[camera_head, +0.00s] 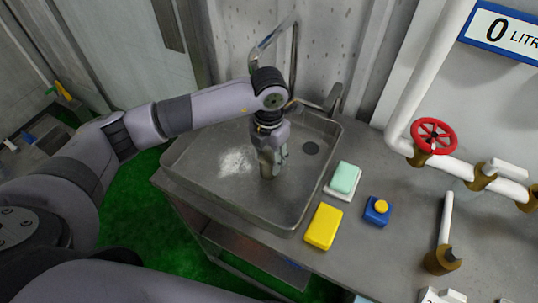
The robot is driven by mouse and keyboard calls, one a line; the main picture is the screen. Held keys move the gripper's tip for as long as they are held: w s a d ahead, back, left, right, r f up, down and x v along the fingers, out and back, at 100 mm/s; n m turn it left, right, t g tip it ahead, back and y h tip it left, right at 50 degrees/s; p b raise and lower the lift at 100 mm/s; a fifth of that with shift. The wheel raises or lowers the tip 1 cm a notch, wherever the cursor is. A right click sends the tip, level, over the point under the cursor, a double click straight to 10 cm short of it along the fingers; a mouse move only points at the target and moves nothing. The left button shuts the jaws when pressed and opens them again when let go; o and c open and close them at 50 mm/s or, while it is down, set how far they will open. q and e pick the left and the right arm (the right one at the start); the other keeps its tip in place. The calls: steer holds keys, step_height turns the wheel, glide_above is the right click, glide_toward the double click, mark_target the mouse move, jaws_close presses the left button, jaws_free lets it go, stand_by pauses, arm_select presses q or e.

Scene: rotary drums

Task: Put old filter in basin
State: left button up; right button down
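The metal basin (205,188) is set in a grey steel counter, with a dark round drain at its right. My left gripper (268,172) points down inside the outline of the basin, near its middle. Its fingers are small and seen from above, so I cannot tell whether they are open or shut, or whether they hold anything. I cannot make out an old filter; the gripper may hide it. A whitish patch shows on the basin floor left of the gripper. My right gripper is not in view.
A tall bent faucet (294,60) stands behind the basin. Right of it lie a mint-green block (345,177), a yellow block (324,226) and a blue box with a yellow top (377,211). White pipes with a red valve wheel (433,135) run along the right.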

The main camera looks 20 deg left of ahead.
mark_target(269, 158)
arm_select(q)
steer(key=o, duration=0.4)
steer(key=shift+r, duration=0.4)
steer(key=shift+r+b, duration=1.8)
steer(key=shift+r, duration=3.95)
